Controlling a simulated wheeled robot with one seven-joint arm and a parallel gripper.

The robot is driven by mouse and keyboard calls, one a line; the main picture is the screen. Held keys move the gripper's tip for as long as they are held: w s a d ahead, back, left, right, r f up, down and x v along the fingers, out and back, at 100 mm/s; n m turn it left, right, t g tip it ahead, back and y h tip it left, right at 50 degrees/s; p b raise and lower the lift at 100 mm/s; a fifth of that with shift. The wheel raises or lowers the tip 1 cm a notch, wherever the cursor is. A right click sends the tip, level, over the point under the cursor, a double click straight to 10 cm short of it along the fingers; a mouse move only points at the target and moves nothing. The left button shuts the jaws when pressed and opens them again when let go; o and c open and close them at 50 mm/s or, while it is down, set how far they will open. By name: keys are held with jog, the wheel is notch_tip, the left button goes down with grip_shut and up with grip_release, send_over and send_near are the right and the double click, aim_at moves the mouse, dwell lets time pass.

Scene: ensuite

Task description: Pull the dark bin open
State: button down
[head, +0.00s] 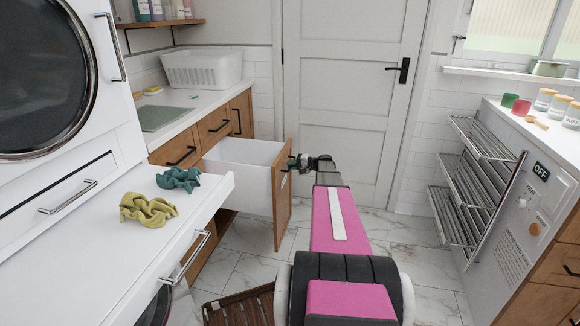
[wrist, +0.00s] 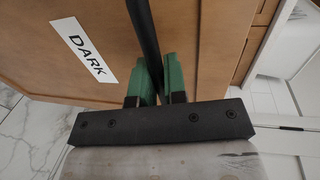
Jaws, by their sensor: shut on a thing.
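The dark bin (head: 245,165) is a white-walled drawer with a wooden front, pulled well out from the cabinet in the head view. Its inside looks empty as far as I can see. In the wrist view its wooden front (wrist: 190,45) carries a white label reading DARK (wrist: 83,50). My gripper (head: 291,163) is at the outer face of the front. In the wrist view its green fingers (wrist: 160,82) are shut on the black bar handle (wrist: 144,35).
A slatted wooden mat (head: 240,307) lies on the marble floor in front. A white pull-out shelf (head: 110,240) with two crumpled cloths juts out at left. Metal drying racks (head: 470,185) stand out at right. A closed white door (head: 345,90) is behind.

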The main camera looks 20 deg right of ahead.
jog(key=c, duration=1.2)
grip_release()
jog(key=shift+d, duration=0.1)
jog(key=v, duration=1)
jog(key=shift+s+d, duration=0.25)
